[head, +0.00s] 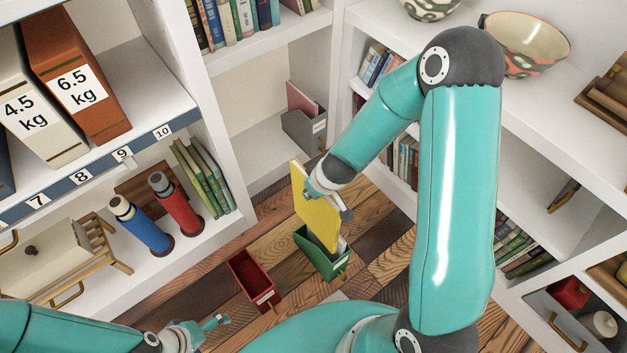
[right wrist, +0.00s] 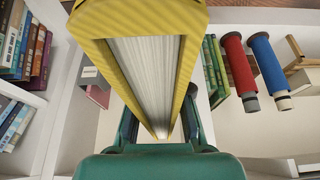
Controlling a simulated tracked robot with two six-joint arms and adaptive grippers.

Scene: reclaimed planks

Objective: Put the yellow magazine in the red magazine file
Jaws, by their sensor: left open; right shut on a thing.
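The yellow magazine (head: 316,213) is held by my right gripper (head: 328,192), which is shut on it. It stands nearly upright, its lower end over or in the green magazine file (head: 318,264); I cannot tell which. In the right wrist view the magazine (right wrist: 188,55) shows its yellow edges and white pages between my fingers. The red magazine file (head: 245,273) stands on the floor to the left of the green one, and it looks empty. My left gripper (head: 213,331) is open and empty at the bottom, left of and nearer than the red file.
A low shelf at left holds a blue flask (head: 140,224), a red flask (head: 176,203) and green books (head: 203,175). A grey file (head: 304,130) sits in the back shelf. White shelves (head: 545,215) close the right side. Wooden floor (head: 215,265) around the red file is clear.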

